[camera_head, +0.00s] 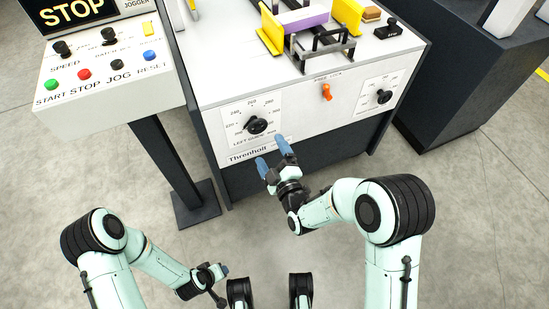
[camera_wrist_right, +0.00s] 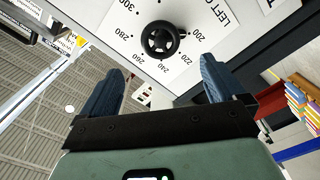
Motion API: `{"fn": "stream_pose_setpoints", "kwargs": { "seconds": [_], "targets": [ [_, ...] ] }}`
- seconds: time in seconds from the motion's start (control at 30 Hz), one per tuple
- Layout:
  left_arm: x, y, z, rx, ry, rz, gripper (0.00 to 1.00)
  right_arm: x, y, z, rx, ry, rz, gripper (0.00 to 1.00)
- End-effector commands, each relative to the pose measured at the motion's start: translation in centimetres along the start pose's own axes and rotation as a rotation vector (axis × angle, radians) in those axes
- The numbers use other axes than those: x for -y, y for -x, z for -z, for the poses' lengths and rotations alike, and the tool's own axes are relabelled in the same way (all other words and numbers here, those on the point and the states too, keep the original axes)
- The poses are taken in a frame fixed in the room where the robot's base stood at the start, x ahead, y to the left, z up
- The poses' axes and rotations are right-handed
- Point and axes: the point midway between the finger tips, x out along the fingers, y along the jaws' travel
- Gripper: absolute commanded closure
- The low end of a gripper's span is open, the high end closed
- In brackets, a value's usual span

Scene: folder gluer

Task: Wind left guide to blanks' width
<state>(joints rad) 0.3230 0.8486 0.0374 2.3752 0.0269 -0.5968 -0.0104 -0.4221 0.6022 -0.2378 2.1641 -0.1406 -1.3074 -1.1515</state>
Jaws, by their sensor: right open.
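The left guide knob (camera_head: 256,125) is a black handwheel on a white dial plate marked "LEFT GUIDE" on the machine's front panel. It also shows in the right wrist view (camera_wrist_right: 160,39), with scale numbers around it; its exact reading is unclear. My right gripper (camera_head: 272,150) is open and empty, its blue fingers just below and right of the knob, apart from it. In the right wrist view its fingers (camera_wrist_right: 162,68) point toward the knob's two sides. My left gripper (camera_head: 216,271) hangs low, away from the panel; its finger gap is unclear. A purple block (camera_head: 306,21) sits beside a yellow guide (camera_head: 271,30) on top.
An orange lock lever (camera_head: 326,91) and a second dial knob (camera_head: 383,96) are to the right on the panel. A button console (camera_head: 110,75) with a post stands at the left. A dark cabinet (camera_head: 470,90) stands at the right. The floor before the machine is clear.

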Motion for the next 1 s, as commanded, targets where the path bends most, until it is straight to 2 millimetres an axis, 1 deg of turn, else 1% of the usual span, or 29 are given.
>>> {"fn": "stream_pose_setpoints", "kwargs": {
  "seconds": [0.03,0.1,0.23,0.8,0.87,0.9,0.97,1.0],
  "targets": [
    [-0.1,0.2,-0.2,0.005,0.000,0.000,0.57,0.0,0.8,0.0,0.001,0.000,0.002,0.04],
    [-0.1,0.2,-0.3,0.010,-0.001,0.000,0.57,0.0,1.5,0.0,0.001,0.000,0.002,0.04],
    [-0.1,0.3,-0.5,0.015,-0.001,-0.001,0.57,0.0,2.2,0.0,0.000,0.001,0.000,0.04],
    [-0.1,0.3,-0.5,0.015,-0.001,0.000,0.57,0.1,2.3,-0.1,0.003,-0.002,0.002,0.04],
    [-0.1,0.3,-0.5,0.015,-0.001,-0.001,0.57,0.5,2.5,-0.8,0.019,-0.018,0.015,0.04],
    [-0.1,0.3,-0.5,0.015,-0.001,0.000,0.57,1.0,2.7,-1.6,0.042,-0.043,0.031,0.04],
    [-0.1,0.3,-0.5,0.015,-0.001,0.000,0.57,2.2,3.2,-3.6,0.098,-0.103,0.071,0.04],
    [-0.1,0.3,-0.5,0.015,-0.001,0.000,0.57,3.2,3.9,-5.3,0.151,-0.161,0.104,0.04]
  ]
}}
